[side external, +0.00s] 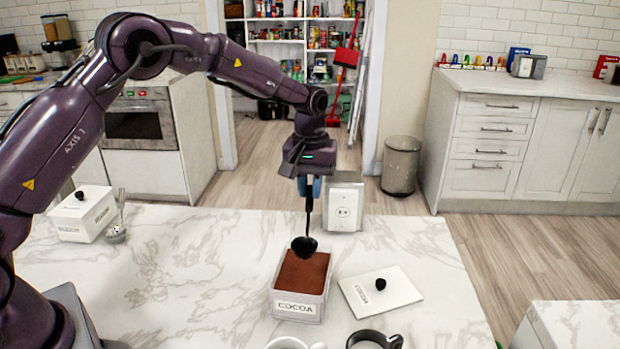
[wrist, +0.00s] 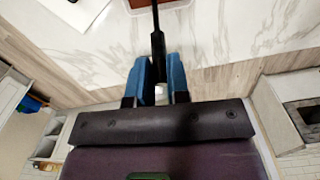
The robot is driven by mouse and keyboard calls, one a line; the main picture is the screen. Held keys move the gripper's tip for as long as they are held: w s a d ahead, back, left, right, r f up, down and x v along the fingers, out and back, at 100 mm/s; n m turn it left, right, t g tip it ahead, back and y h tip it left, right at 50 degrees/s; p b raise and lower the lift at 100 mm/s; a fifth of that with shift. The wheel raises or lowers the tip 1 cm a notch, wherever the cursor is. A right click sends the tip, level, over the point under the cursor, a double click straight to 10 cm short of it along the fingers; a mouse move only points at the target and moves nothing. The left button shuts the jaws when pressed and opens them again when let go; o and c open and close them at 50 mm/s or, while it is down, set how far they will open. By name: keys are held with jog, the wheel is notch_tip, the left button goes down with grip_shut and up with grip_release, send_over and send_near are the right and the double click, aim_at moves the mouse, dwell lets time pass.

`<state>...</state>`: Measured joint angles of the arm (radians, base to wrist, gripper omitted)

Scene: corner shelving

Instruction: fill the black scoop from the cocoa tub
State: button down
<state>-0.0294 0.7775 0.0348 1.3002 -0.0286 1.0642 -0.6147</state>
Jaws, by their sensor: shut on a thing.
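The cocoa tub (side external: 300,306) is a white box labelled COCOA, open and filled with brown powder (side external: 302,270). It stands on the marble counter; a sliver of it shows at the top of the wrist view (wrist: 158,4). My gripper (side external: 309,190) is above and behind the tub, with its blue fingers (wrist: 160,80) shut on the handle of the black scoop (side external: 304,246). The scoop hangs down with its bowl at the powder's back edge; I cannot tell if it touches. What the bowl holds is hidden.
The tub's white lid (side external: 380,298) with a black knob lies flat to the right. Two mugs (side external: 374,340) stand at the front edge. A white outlet-like box (side external: 343,207) stands behind the tub. A lidded white box (side external: 83,213) is far left. The counter's left middle is clear.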

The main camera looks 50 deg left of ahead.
notch_tip(320, 180, down, 7)
jog(key=shift+f, duration=0.2)
dwell(0.9)
dwell(1.2)
jog(key=shift+r, duration=3.9)
